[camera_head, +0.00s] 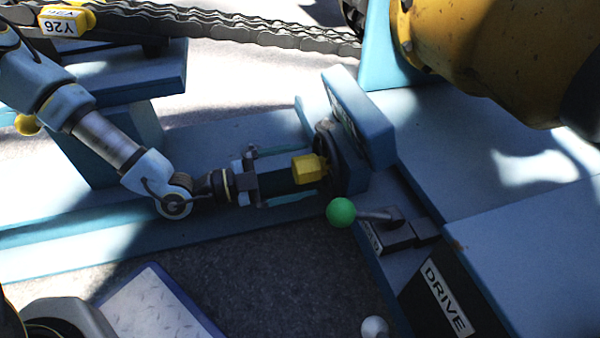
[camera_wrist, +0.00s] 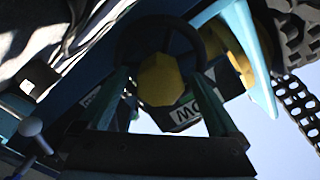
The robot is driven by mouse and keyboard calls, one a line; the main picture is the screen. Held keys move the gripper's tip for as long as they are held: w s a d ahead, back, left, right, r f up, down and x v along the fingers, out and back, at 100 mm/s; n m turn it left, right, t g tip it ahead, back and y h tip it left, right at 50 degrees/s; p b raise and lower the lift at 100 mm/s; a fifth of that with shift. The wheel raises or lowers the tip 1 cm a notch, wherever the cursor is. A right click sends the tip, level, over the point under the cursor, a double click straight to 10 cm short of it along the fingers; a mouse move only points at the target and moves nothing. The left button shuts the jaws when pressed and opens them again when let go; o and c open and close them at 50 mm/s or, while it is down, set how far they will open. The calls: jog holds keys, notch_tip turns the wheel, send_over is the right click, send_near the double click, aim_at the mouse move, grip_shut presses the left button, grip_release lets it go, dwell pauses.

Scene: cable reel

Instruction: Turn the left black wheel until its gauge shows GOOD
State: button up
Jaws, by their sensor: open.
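A black wheel (camera_head: 334,150) with a yellow faceted hub (camera_head: 309,168) stands on the side of a light-blue housing (camera_head: 362,112). My gripper (camera_head: 297,172) is open and reaches toward the wheel from the left, its fingers either side of the hub's line. In the wrist view, the hub (camera_wrist: 160,79) shows between the fingers, with the wheel rim (camera_wrist: 122,45) behind. I cannot tell whether the fingers touch it. A gauge plate with green and white areas (camera_wrist: 190,112) shows behind the hub; its lettering is partly hidden and not readable with certainty.
A lever with a green ball (camera_head: 341,212) stands close to the wheel's lower right. A DRIVE label (camera_head: 446,300) is at lower right. A large yellow drum (camera_head: 490,60) fills the upper right; a chain (camera_head: 240,28) crosses the top.

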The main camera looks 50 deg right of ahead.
jog(key=shift+s+d, duration=0.1)
jog(key=shift+d, duration=0.05)
grip_shut()
dwell(0.8)
